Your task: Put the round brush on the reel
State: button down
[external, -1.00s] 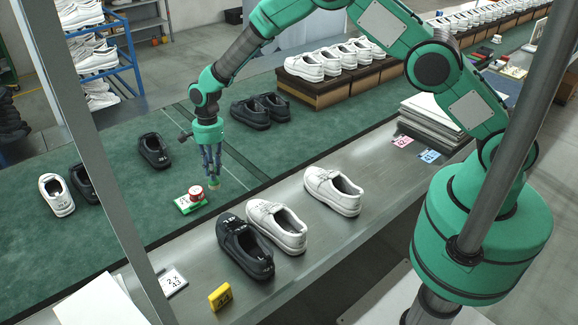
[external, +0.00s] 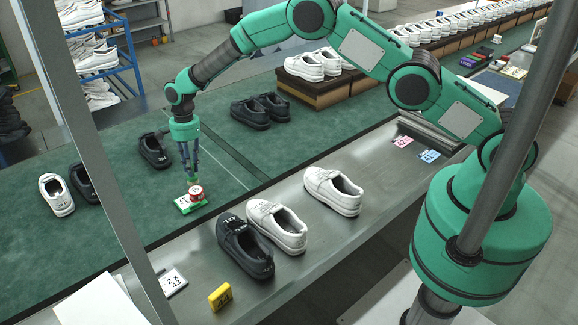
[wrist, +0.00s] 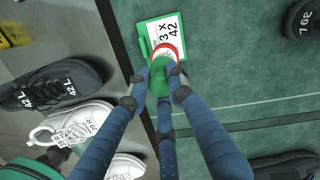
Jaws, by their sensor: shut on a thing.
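My gripper (external: 190,172) is shut on the round brush (wrist: 160,77), a small green piece between its blue fingers in the wrist view. In the external view the brush is a small green spot under the fingertips. The reel (external: 195,193) is red with a white top. It stands on a green-framed card (external: 183,207) on the green belt. The reel also shows in the wrist view (wrist: 165,51), partly hidden behind the brush and fingers. The brush is right above or at the reel's top; I cannot tell whether they touch.
A dark shoe (external: 154,151) lies behind the reel on the belt. A black shoe (external: 245,248) and white shoes (external: 277,228) stand on the metal ledge in front. A yellow tag (external: 220,297) is near the ledge's front. The belt right of the reel is clear.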

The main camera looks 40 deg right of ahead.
jog(key=shift+f, duration=1.7)
jog(key=shift+f, duration=0.1)
jog(key=c, duration=1.5)
grip_release()
jog(key=shift+c, duration=0.2)
jog(key=shift+w+d+r, duration=0.1)
jog(key=shift+d+r, duration=0.1)
jog(key=shift+r, duration=1.8)
jog(key=shift+w+d+r, duration=0.15)
jog(key=shift+r, duration=1.9)
jog(key=shift+w+d+r, duration=0.1)
jog(key=shift+d+r, duration=0.1)
jog(key=shift+r, duration=1.8)
